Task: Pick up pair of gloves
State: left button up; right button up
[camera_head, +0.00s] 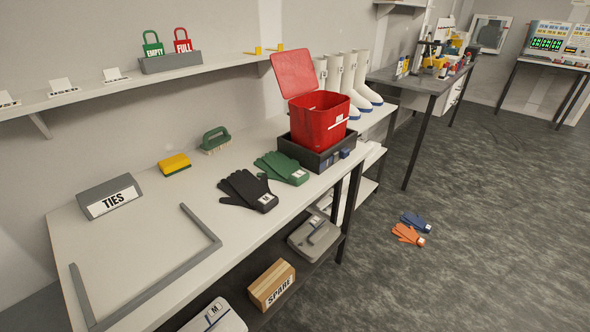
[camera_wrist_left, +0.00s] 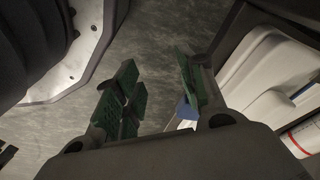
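Several gloves show in the head view. A black pair (camera_head: 247,190) and a green pair (camera_head: 281,168) lie side by side on the white bench, each with a white label at the cuff. An orange glove (camera_head: 408,235) and a blue glove (camera_head: 416,221) lie close together on the floor to the right of the bench. My left gripper (camera_wrist_left: 157,90) shows only in its own wrist view. Its green-padded fingers are apart, with bare floor showing between them and nothing held. My right gripper is in neither view.
A red open-lidded bin (camera_head: 319,121) stands in a black tray (camera_head: 306,155) behind the green gloves. A TIES block (camera_head: 110,197), a yellow sponge (camera_head: 174,164), a green brush (camera_head: 215,139) and a grey frame (camera_head: 170,276) are on the bench. A SPARE box (camera_head: 271,285) sits below.

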aim_at(278, 167)
jog(key=i+l+u, duration=0.2)
jog(key=l+u, duration=0.2)
jog(key=l, duration=0.25)
jog(key=i+l+u, duration=0.15)
jog(key=l+u, duration=0.3)
jog(key=l, duration=0.25)
jog(key=l+u, duration=0.4)
jog(key=l, duration=0.3)
